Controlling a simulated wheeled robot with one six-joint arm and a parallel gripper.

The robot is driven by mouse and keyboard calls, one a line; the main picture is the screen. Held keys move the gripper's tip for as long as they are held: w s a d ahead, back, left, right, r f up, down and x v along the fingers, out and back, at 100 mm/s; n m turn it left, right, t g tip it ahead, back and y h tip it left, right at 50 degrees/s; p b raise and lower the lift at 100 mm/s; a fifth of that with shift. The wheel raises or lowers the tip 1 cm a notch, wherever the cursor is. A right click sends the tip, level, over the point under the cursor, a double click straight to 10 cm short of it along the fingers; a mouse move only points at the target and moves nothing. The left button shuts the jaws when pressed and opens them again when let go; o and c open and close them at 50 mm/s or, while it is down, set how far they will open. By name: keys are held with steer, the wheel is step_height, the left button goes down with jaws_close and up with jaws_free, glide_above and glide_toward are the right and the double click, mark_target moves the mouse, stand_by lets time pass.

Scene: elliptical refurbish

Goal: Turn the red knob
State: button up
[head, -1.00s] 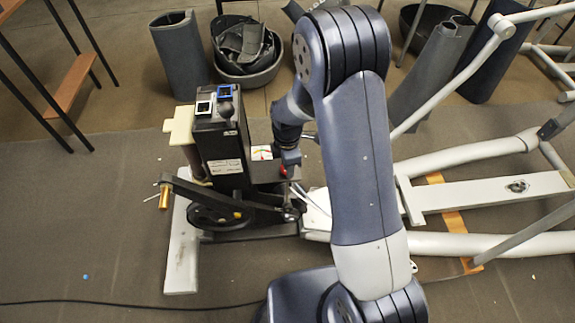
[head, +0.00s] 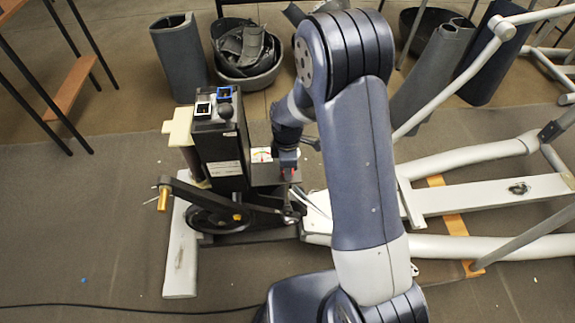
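The red knob (head: 297,153) is mostly hidden by my gripper; only a little red shows at the gripper's edge. It sits by the right end of a dark shelf on the black machine unit, beside a white dial label (head: 261,155) with a coloured scale. My gripper (head: 288,162) points down at the knob's place, at or very close to it. Its fingers are small and seen from behind, so I cannot tell whether they are open or shut, or whether they touch the knob.
The black unit (head: 222,140) carries a round black ball knob (head: 226,111) and switches on top. A crank arm (head: 215,194) juts out in front. White frame tubes (head: 470,148) lie to the right. A black cable (head: 130,308) crosses the floor, which is clear at left.

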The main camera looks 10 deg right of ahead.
steer(key=o, duration=0.4)
step_height(320, 180, up, 11)
steer(key=shift+f+p, duration=0.1)
steer(key=shift+p, duration=0.25)
stand_by(0.3)
step_height(320, 180, down, 11)
steer(key=shift+r+b, duration=0.1)
steer(key=shift+b, duration=0.3)
stand_by(0.4)
